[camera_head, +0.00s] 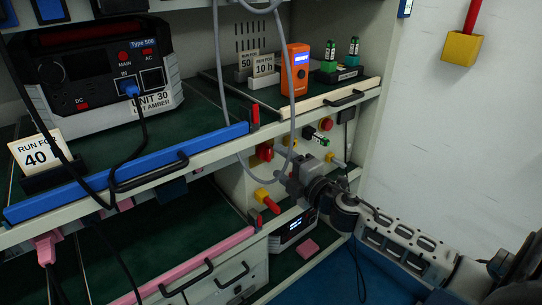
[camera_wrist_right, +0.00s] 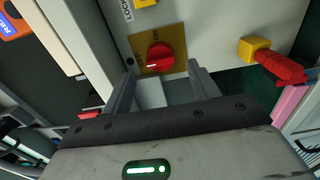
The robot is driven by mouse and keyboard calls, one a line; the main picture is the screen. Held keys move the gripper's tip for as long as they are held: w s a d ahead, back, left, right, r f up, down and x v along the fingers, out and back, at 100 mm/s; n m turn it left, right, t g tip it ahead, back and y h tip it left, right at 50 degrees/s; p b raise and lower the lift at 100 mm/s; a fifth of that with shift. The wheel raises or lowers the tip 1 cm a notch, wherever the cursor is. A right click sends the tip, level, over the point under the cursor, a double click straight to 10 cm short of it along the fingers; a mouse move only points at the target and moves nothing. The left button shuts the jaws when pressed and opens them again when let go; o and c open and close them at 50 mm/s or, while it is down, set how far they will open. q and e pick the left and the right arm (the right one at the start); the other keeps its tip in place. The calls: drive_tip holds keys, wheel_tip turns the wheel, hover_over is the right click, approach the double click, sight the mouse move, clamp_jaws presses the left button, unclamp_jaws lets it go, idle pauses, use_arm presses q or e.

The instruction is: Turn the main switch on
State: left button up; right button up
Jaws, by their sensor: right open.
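A red rotary switch (camera_wrist_right: 160,57) sits on a yellow plate with lettering that seems to read ON, on the rack's pale panel. It also shows in the head view as a red knob (camera_head: 265,152) on the rack's front. My right gripper (camera_wrist_right: 161,72) is open and empty, with its two fingers apart on either side of the red switch's near edge; I cannot tell whether they touch anything. In the head view it is near the panel, below and right of the knob. My left gripper is not in view.
A yellow block with a red handle (camera_wrist_right: 280,66) juts out beside the switch. A grey cable (camera_head: 218,80) hangs in front of the rack. A black and grey unit (camera_head: 80,75) labelled Type 500, with a MAIN marking, stands on the upper left shelf. An orange device (camera_head: 294,70) stands at upper right.

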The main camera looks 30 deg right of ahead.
sight(269, 156)
drive_tip(key=shift+w+a, duration=0.15)
drive_tip(key=shift+w, duration=2.1)
drive_tip(key=c, duration=1)
